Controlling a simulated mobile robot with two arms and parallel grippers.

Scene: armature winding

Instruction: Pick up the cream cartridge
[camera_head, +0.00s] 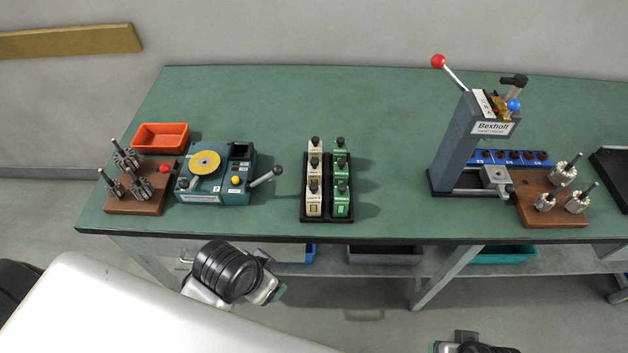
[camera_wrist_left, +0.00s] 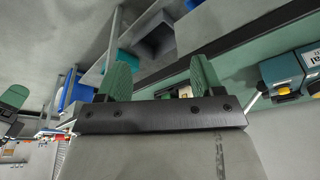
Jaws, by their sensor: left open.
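Three cream cartridges (camera_head: 314,173) with black knobs stand upright in the left column of a black tray (camera_head: 327,218) on the green bench. Green cartridges (camera_head: 340,177) fill the right column. My left gripper (camera_wrist_left: 161,82) is open and empty, its two green-padded fingers apart in the left wrist view. In the head view its arm hangs in front of the bench's near edge, below and left of the tray. A small cream patch shows behind the fingers in the wrist view, too small to identify. My right arm shows only partly at the head view's bottom edge.
A teal winder (camera_head: 203,186) with a crank stands left of the tray, near an orange bin (camera_head: 161,138) and a wooden armature block (camera_head: 137,202). A tall grey press (camera_head: 462,145) stands right, beside another wooden block (camera_head: 552,213). The bench (camera_head: 385,130) is clear behind the tray.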

